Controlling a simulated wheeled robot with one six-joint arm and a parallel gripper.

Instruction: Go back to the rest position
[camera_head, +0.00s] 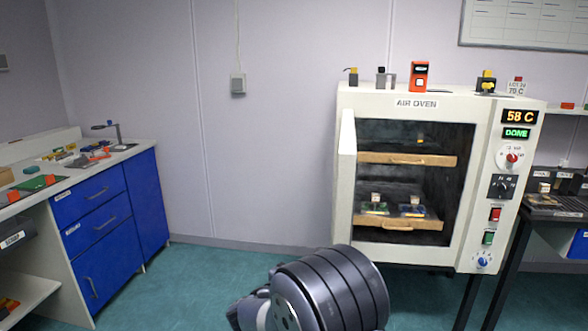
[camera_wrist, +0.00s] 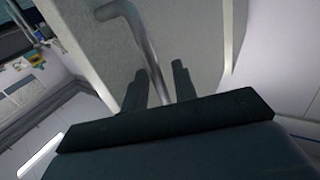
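My gripper (camera_wrist: 158,80) shows in the wrist view with its two dark fingers apart. A bent metal bar handle (camera_wrist: 150,50) runs down between the fingers, with gaps seeming to show on both sides. The handle is on a pale panel (camera_wrist: 195,40), which looks like the oven door. In the head view the air oven (camera_head: 440,180) stands right of centre with its chamber open to view. Its door (camera_head: 344,180) shows nearly edge-on at the left side of the opening. My gripper is out of the head view; only my dark arm shows at the bottom.
Inside the oven are two wooden-fronted shelves; the lower shelf (camera_head: 400,225) holds small coloured items. The display (camera_head: 520,117) reads 58 C and DONE. A blue-drawer bench (camera_head: 95,200) stands left, and a dark table (camera_head: 555,205) right. Green floor (camera_head: 190,285) is clear between.

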